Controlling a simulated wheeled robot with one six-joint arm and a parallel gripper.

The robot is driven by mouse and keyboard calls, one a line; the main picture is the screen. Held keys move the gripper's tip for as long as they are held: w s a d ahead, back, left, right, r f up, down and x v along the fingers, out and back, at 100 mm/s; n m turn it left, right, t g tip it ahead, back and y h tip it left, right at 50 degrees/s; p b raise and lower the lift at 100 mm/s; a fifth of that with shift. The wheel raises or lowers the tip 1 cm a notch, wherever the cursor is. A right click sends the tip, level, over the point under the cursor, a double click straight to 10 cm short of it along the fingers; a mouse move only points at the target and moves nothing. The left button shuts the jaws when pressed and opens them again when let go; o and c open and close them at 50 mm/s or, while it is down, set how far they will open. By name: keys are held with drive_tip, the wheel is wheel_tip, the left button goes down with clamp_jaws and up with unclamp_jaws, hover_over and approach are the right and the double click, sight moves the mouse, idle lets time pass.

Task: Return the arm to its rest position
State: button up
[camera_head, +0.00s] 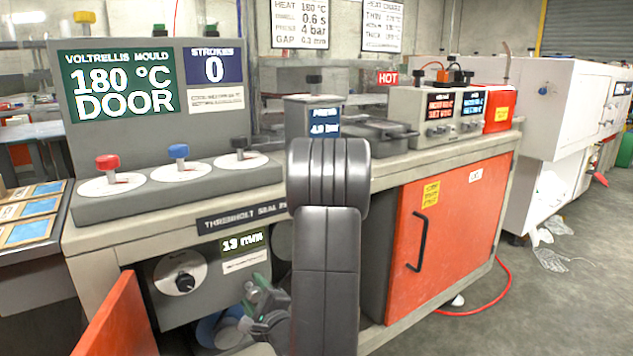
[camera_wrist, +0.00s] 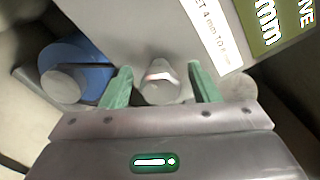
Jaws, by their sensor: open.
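My arm (camera_head: 328,230) stands upright in front of the seal press bench. My gripper (camera_head: 254,298) is low, in front of the opening under the bench panel. In the wrist view its two green fingers (camera_wrist: 162,88) are apart. A grey rounded knob-like part (camera_wrist: 160,84) shows between them; I cannot tell whether they touch it. My arm hides part of the bench front and the opening.
A blue round part (camera_wrist: 85,70) lies left of the fingers. An orange door (camera_head: 118,318) stands open at lower left. An orange cabinet (camera_head: 450,240) with a black handle is at right. A red hose (camera_head: 500,290) crosses the floor, which is otherwise fairly clear there.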

drive_tip(key=m+p, duration=0.1)
drive_tip(key=m, duration=0.1)
drive_tip(key=shift+r+m, duration=0.15)
drive_tip(key=shift+m, duration=0.15)
drive_tip(key=m+p, duration=0.3)
drive_tip(key=shift+r+p, duration=0.1)
drive_tip(key=shift+p, duration=0.2)
drive_tip(key=m+p, duration=0.4)
drive_tip(key=shift+f+m+p, duration=0.2)
drive_tip(key=shift+m+p, duration=0.75)
drive_tip(key=shift+m, duration=0.15)
